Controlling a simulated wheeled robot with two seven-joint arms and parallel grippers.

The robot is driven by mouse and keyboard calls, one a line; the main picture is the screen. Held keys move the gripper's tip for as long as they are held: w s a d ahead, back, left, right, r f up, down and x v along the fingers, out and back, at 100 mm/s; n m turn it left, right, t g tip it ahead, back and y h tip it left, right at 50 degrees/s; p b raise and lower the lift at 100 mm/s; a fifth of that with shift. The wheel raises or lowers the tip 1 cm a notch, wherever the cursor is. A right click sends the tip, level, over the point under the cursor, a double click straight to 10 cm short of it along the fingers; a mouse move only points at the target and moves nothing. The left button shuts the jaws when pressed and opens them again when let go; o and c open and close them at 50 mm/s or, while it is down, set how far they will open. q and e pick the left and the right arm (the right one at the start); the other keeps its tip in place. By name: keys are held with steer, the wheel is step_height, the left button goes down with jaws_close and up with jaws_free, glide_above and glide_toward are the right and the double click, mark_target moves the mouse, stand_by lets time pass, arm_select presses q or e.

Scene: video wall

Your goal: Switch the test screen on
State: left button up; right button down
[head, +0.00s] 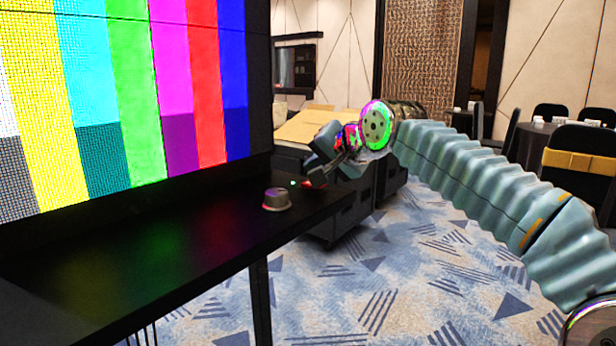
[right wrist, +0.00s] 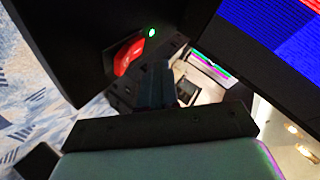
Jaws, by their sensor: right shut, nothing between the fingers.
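The test screen (head: 130,90) is lit with vertical colour bars at the left of the head view. A corner of it shows in the right wrist view (right wrist: 280,45). A red switch (right wrist: 128,54) sits on the dark desk beside a green lit lamp (right wrist: 152,32); the lamp also shows in the head view (head: 292,183). My right gripper (head: 314,176) is shut and empty at the desk's right end, close to the red switch. I cannot tell whether its fingers (right wrist: 153,78) touch the switch, which they partly hide. My left gripper is out of view.
A grey round knob (head: 277,200) stands on the black desk (head: 170,235), left of my gripper. Dark cases and a tan box (head: 310,127) stand behind. Round tables with chairs (head: 575,140) are at the right. Patterned carpet (head: 400,270) is open in front.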

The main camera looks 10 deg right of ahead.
mark_target(323, 187)
steer(key=r+p, duration=0.2)
steer(key=r, duration=0.1)
steer(key=s+d+r+p, duration=0.1)
steer(key=p, duration=0.1)
steer(key=shift+s+r, duration=0.1)
steer(key=shift+r, duration=0.3)
stand_by(0.4)
